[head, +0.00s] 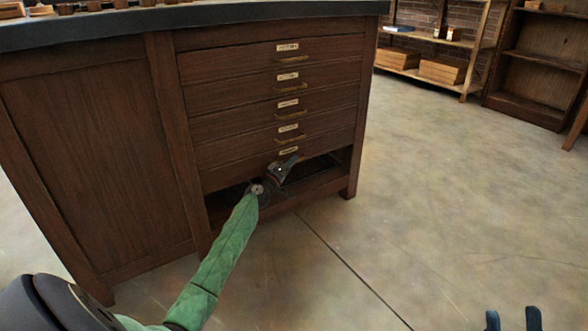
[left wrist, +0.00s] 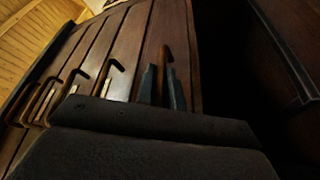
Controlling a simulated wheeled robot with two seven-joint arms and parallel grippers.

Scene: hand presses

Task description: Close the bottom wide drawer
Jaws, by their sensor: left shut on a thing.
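The bottom wide drawer (head: 228,176) is the lowest of several wooden drawers in the cabinet. Its front looks about level with the fronts above; I cannot tell whether a small gap is left. My left gripper (head: 292,161) is at this drawer's handle, below its pale label. In the left wrist view, the fingers of my left gripper (left wrist: 163,88) stand on both sides of the brass handle (left wrist: 167,58) and are shut on it. My right gripper (head: 513,321) shows at the lower right edge, fingers apart and empty, far from the cabinet.
A dark open space (head: 330,172) lies under the bottom drawer, above the cabinet's base. The dark countertop (head: 200,14) overhangs the drawers. Shelves with wooden boxes (head: 443,70) stand at the back right. The concrete floor (head: 430,190) right of the cabinet is clear.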

